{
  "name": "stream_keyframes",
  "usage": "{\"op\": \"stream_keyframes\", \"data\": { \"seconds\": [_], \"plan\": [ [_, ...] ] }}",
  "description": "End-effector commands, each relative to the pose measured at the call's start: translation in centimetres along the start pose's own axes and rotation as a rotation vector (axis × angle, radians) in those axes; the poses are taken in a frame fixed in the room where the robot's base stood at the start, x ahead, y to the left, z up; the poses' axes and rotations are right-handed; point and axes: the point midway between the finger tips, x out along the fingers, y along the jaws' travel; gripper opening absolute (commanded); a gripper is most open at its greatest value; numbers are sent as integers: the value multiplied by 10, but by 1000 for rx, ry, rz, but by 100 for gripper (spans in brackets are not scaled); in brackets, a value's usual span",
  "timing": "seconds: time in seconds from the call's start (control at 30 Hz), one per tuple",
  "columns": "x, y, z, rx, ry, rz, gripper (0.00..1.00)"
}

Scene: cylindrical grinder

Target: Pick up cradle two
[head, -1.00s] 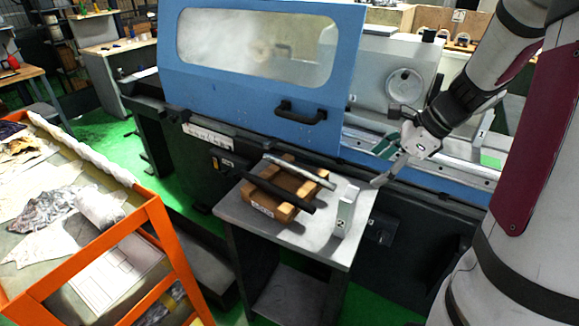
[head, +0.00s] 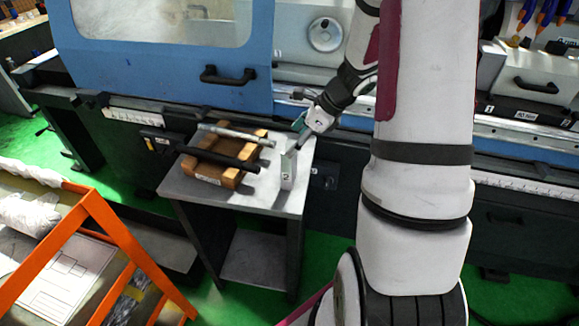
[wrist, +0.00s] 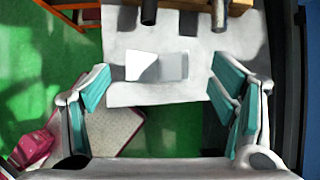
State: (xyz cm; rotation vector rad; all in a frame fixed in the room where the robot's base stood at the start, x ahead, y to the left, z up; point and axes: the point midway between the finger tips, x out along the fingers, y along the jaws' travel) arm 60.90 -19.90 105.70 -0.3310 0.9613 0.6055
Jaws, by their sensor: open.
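Cradle two is seemingly the pale grey upright block marked 2 (head: 287,170), standing near the right edge of a small grey table (head: 262,194). In the wrist view the block (wrist: 157,67) shows from above, ahead of my palm and between the lines of my two fingers, touching neither. My gripper (head: 302,131) is open and empty, just above and behind the block in the head view. Its teal-padded fingers stand wide apart in the wrist view (wrist: 160,84).
A wooden rack (head: 210,174) with two rods, one metal (head: 236,134) and one black (head: 222,157), lies left of the block. The blue grinder (head: 170,75) stands behind the table. An orange-framed cart (head: 130,251) is at lower left.

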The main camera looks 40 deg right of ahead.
Motion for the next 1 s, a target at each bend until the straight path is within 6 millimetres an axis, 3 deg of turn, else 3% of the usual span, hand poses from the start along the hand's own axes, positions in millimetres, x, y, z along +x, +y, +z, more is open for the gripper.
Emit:
{"op": "stream_keyframes", "data": {
  "seconds": [0.3, 0.57, 0.9, 1.0],
  "plan": [
    [39, 3, -3, 2, 0, 2, 78],
    [41, 3, -3, 0, 1, 0, 78],
    [41, 3, -3, 0, 1, 0, 4],
    [41, 2, -2, -1, -1, -1, 0]
  ]
}}
